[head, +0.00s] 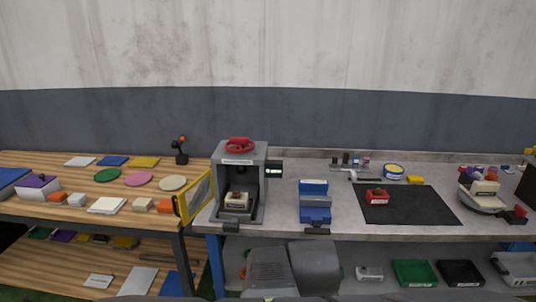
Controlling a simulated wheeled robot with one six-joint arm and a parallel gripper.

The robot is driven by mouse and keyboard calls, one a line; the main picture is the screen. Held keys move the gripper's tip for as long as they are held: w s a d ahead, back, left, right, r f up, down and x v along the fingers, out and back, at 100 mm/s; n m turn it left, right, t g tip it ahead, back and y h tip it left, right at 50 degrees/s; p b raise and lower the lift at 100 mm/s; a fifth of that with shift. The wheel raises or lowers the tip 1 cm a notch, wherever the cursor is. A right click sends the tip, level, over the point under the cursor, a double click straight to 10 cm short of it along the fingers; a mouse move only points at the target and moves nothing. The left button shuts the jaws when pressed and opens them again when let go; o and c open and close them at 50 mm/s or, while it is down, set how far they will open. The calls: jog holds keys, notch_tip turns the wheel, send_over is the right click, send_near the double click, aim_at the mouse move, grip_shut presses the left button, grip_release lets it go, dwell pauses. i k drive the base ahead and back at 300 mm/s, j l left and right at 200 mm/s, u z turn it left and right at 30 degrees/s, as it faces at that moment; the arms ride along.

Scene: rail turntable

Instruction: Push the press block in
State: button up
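A grey press-like machine (261,160) with a red handwheel (239,145) on top stands on the grey bench. Its front is open, and a yellow-framed door (196,196) is swung out to the left. A cream block with a dark top (237,200) sits low in the opening; its label is too small to read. I cannot tell for sure which part is the press block. A dark tab (234,218) shows at the machine's front below the block. My gripper is not in view.
A blue vise-like fixture (315,203) stands right of the machine. A red block (377,196) sits on a black mat (425,205). A wooden table (125,203) at left holds coloured discs and blocks. Green (415,273) and black (461,273) bins are on the lower shelf.

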aim_at(232, 227)
jog(key=i+u, duration=0.5)
jog(key=u, duration=0.2)
jog(key=i+u, duration=0.2)
jog(key=u, duration=0.15)
